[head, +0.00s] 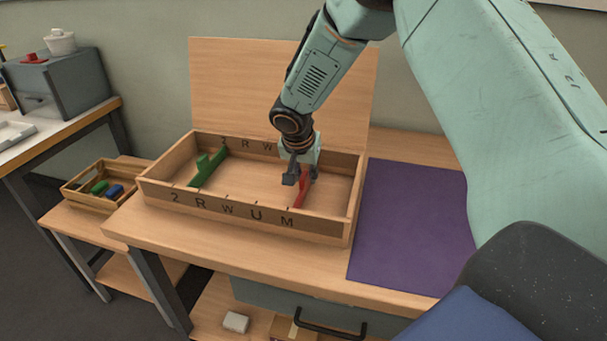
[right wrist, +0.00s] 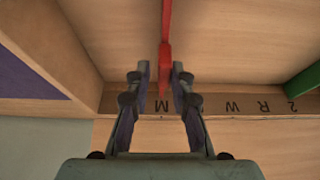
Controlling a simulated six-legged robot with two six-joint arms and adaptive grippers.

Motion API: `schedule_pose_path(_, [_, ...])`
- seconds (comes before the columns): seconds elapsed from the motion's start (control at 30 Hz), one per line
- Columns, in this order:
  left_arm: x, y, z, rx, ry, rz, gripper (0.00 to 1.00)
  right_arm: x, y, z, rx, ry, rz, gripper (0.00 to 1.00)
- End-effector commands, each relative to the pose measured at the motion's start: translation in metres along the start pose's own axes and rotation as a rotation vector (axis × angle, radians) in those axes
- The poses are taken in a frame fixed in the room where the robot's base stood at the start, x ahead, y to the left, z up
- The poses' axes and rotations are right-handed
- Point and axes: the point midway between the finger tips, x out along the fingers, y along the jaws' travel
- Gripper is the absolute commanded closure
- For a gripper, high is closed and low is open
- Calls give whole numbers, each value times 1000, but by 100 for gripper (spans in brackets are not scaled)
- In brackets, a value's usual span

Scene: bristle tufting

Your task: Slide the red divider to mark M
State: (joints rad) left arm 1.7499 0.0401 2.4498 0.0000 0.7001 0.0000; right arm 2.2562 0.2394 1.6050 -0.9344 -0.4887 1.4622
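The red divider (head: 304,188) stands across the wooden box (head: 160,193), toward its right end. Its near end is close to the mark M (head: 287,222) on the front wall. In the right wrist view the red divider (right wrist: 165,55) lines up with the M (right wrist: 161,106). My right gripper (head: 298,176) is down in the box at the divider. In the right wrist view its fingers (right wrist: 161,72) stand on both sides of the divider, with a narrow gap visible on each side. My left gripper is not in view.
A green divider (head: 208,169) stands toward the box's left end. A purple mat (head: 405,225) lies right of the box. A small tray (head: 92,204) with coloured pieces is on a lower table at left. A grey case (head: 62,82) stands on the left bench.

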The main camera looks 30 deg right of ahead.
Motion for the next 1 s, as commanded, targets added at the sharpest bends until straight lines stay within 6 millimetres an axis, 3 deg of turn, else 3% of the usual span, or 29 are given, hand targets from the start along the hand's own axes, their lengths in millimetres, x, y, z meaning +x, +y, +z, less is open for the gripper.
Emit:
schedule_pose_path(0.17, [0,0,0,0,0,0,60,1,0,1,0,-3,2,64])
schedule_pose_path(0.57, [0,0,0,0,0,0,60,-7,0,2,0,-2,-1,64])
schedule_pose_path(1.0, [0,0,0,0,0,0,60,-90,-2,2,-2,1,1,64])
